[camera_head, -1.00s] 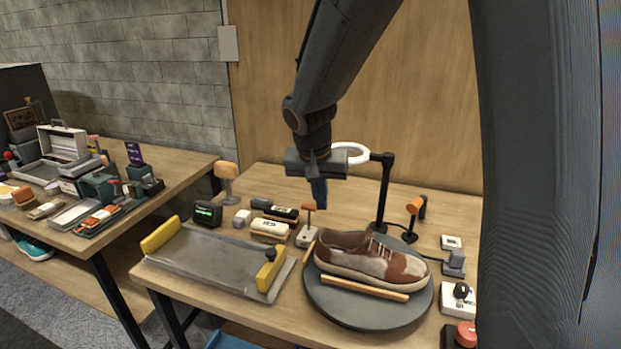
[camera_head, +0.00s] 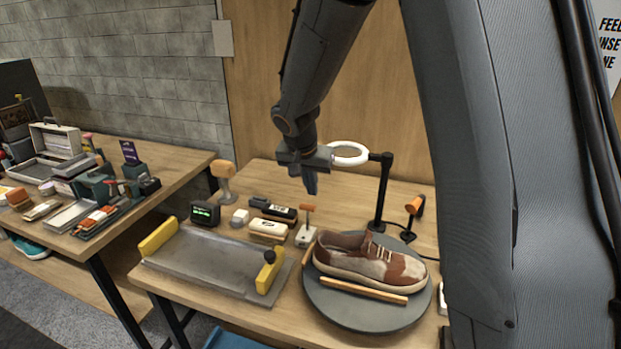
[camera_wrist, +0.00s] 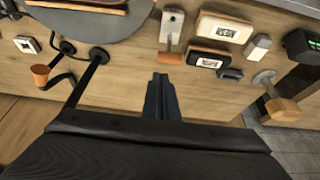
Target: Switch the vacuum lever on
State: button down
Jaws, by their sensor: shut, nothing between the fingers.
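A small pale switch box (camera_head: 305,237) with an upright stem and orange crossbar handle (camera_head: 308,207) looks like the vacuum lever. It stands between the grey tray and the turntable. Whether the lever is on or off I cannot tell.
A brown sneaker (camera_head: 369,262) sits on a round turntable (camera_head: 365,316) right of the lever. A ring lamp (camera_head: 349,153) on a black post stands close beside my gripper. The grey tray (camera_head: 210,262) has yellow ends.

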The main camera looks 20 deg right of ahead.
jog(key=p, duration=0.1)
send_over(308, 218)
jog(key=w+d, duration=0.1)
jog(key=d, duration=0.1)
jog(key=shift+w+f, duration=0.1)
jog(key=shift+f, duration=2.35)
